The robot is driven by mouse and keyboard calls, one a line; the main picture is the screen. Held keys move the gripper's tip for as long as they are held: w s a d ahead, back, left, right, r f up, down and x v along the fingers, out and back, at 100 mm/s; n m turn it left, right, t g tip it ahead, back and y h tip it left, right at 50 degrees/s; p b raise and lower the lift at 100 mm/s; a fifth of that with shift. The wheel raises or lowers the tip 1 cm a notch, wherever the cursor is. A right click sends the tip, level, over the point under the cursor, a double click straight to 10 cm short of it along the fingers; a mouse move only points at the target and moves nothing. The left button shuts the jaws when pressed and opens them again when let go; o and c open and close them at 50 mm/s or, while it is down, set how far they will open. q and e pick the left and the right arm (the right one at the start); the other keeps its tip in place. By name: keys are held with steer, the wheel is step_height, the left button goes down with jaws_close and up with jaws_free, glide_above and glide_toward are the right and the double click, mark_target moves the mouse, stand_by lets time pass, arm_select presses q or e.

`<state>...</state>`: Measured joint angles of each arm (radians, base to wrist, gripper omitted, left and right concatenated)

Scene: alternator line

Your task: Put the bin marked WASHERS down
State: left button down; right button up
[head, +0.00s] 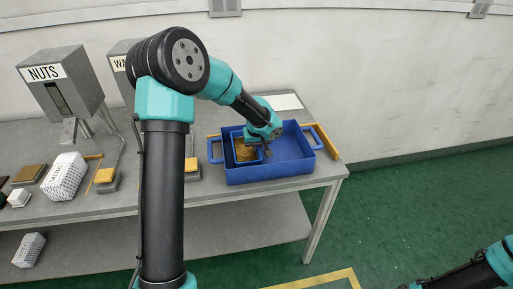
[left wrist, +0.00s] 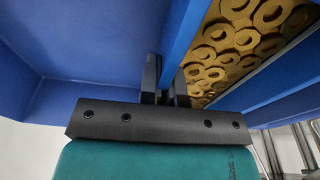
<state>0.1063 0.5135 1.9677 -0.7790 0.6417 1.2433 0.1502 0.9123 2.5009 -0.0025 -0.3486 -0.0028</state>
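A small blue bin (head: 237,150) full of brass-coloured washers is inside the left part of the larger blue tote (head: 270,175) with side handles. The washers (left wrist: 238,45) fill the right of the left wrist view. No label shows on the bin. My left gripper (head: 262,149) is over the tote at the bin's right side. In the left wrist view its two dark fingers (left wrist: 166,82) sit close on either side of the bin's blue wall (left wrist: 184,38). Whether the bin rests on the tote floor is hidden. My right gripper is out of view; only part of that arm shows at lower right.
The tote stands at the right end of the grey bench (head: 120,205). A NUTS dispenser (head: 62,85) and a partly hidden one marked WA (head: 118,64) stand at the left. A white box (head: 64,177) stands before them. A white sheet (head: 285,102) lies behind the tote.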

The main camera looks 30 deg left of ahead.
arm_select(q)
steer(key=c, duration=1.7)
jaws_free()
steer(key=shift+f, duration=0.1)
steer(key=shift+c, duration=0.2)
steer(key=o, duration=0.4)
steer(key=r, duration=0.4)
steer(key=s+r, duration=0.1)
steer(key=r, duration=0.3)
steer(key=d+r, duration=0.1)
steer(key=r, duration=0.3)
steer(key=shift+s+d+r, duration=0.1)
steer(key=shift+s, duration=0.05)
